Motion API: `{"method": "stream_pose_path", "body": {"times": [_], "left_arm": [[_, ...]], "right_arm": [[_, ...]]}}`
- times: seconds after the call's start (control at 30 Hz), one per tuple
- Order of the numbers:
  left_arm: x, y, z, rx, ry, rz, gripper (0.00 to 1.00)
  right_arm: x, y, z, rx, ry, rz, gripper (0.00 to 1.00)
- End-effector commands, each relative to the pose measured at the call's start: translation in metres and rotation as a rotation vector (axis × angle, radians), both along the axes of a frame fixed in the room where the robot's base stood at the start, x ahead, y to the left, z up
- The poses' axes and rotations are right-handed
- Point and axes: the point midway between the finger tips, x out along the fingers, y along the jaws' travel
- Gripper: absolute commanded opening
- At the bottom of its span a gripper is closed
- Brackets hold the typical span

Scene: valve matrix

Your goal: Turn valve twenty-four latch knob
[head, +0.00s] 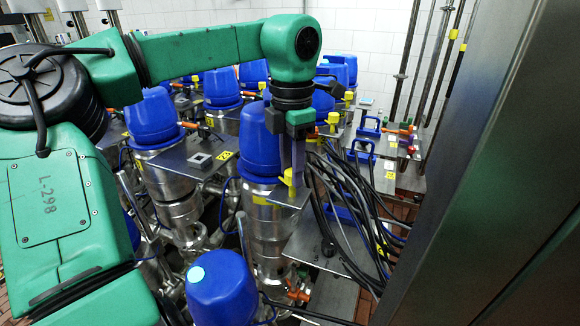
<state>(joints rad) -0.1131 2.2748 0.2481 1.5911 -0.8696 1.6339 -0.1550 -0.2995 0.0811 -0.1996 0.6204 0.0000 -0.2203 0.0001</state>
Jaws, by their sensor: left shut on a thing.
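My left arm reaches in from the left, and its gripper (293,163) points down beside a blue-capped valve (259,142). The gripper is shut on a yellow latch knob (290,178) on the metal plate at the right of this valve. The fingers partly hide the knob. The number on this valve's yellow label (261,200) is too small to read. My right gripper is not in view.
Other blue-capped valves stand close around, including one at the front (221,288) and one at the left (153,118). A bundle of black cables (350,195) runs just right of the gripper. A large metal panel (485,150) blocks the right side.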

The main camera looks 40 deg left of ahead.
Motion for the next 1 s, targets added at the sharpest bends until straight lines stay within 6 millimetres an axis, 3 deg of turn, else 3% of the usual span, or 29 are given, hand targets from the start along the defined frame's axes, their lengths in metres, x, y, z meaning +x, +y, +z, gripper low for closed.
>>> {"method": "stream_pose_path", "body": {"times": [0.4, 0.97, 1.0], "left_arm": [[0.0005, -0.0006, -0.0007, 0.0, -0.003, -0.215, 0.0], [0.0, -0.0012, -0.0015, -0.001, 0.001, -0.249, 0.0], [0.0001, -0.0011, -0.0016, -0.001, 0.001, -0.249, 0.5]], "right_arm": [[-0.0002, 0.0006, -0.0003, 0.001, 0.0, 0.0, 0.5], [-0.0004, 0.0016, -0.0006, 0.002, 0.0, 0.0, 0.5], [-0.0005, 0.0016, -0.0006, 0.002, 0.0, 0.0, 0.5]]}}
